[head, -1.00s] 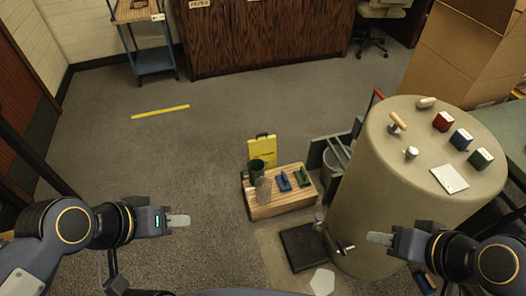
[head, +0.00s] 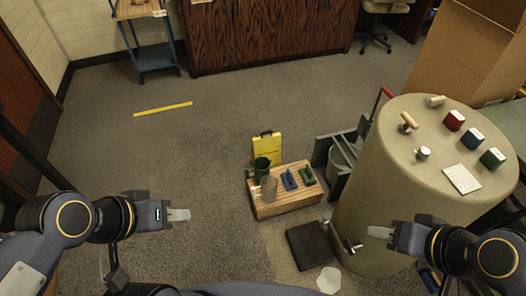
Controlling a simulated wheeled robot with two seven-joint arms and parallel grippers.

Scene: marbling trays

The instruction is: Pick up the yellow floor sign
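The yellow floor sign (head: 267,145) stands upright on the carpet just behind a low wooden crate, with a dark handle at its top. A dark green cup on the crate hides part of its lower left. My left gripper (head: 182,214) is at the lower left, to the left of the crate and well apart from the sign. My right gripper (head: 378,232) is at the lower right, in front of the beige round table and also far from the sign. Nothing shows in either gripper. The finger gap is too small to make out in both.
The wooden crate (head: 283,208) bears the green cup (head: 262,168), a clear jar (head: 268,188) and blue and green tools. The beige round table (head: 376,180) blocks the right. A dark mat (head: 308,245) lies in front. Carpet left of the crate is clear, past a yellow floor strip (head: 163,109).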

